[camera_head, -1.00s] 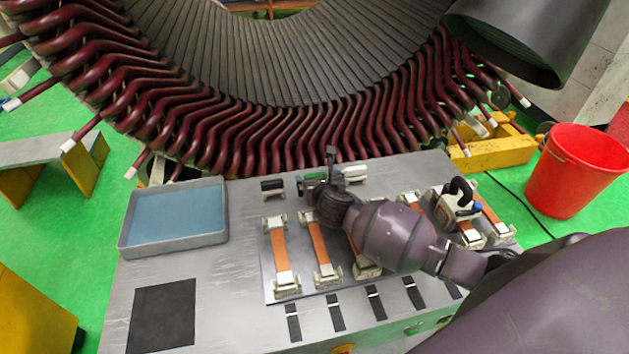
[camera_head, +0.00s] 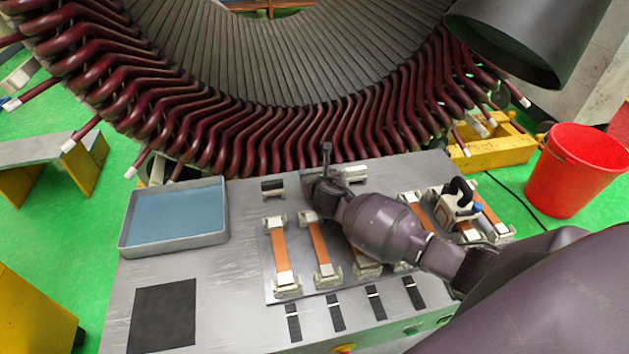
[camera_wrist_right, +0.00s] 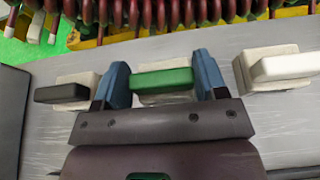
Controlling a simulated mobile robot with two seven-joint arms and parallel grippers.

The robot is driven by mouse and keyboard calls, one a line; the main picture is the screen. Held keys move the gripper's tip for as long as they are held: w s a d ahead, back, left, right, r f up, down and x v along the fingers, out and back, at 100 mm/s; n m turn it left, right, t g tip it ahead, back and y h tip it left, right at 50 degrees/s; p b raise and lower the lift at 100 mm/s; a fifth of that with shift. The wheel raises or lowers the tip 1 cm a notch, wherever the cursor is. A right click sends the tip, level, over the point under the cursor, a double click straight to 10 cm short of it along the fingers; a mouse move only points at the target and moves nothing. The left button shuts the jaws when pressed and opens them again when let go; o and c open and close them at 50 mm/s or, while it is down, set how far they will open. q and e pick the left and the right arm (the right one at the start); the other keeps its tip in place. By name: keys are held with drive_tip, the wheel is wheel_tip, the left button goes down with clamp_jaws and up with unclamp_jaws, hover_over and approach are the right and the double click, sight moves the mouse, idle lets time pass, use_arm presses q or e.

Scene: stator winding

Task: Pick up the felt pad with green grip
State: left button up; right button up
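The green grip (camera_wrist_right: 161,80) of the felt pad lies on a pale base between the two blue fingers of my right gripper (camera_wrist_right: 161,72) in the right wrist view. The fingers are spread wide, one at each end of the grip. I cannot tell whether they touch it. In the head view my right gripper (camera_head: 322,178) is over the back row of pads and hides the green grip. A pad with a black grip (camera_wrist_right: 62,93) is to its left and one with a white grip (camera_wrist_right: 285,66) to its right. My left gripper is not in view.
The grey workbench (camera_head: 235,300) bears a tray of blue liquid (camera_head: 126,247), a black mat (camera_head: 162,315), copper bars in white holders (camera_head: 281,256) and a white tool (camera_head: 459,203). The stator's dark red coils (camera_head: 300,155) rise close behind. A red bucket (camera_head: 570,185) stands right.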

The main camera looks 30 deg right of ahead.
drive_tip(key=c, duration=0.3)
wheel_tip(320, 180, up, 20)
drive_tip(key=shift+r, duration=0.1)
idle(0.4)
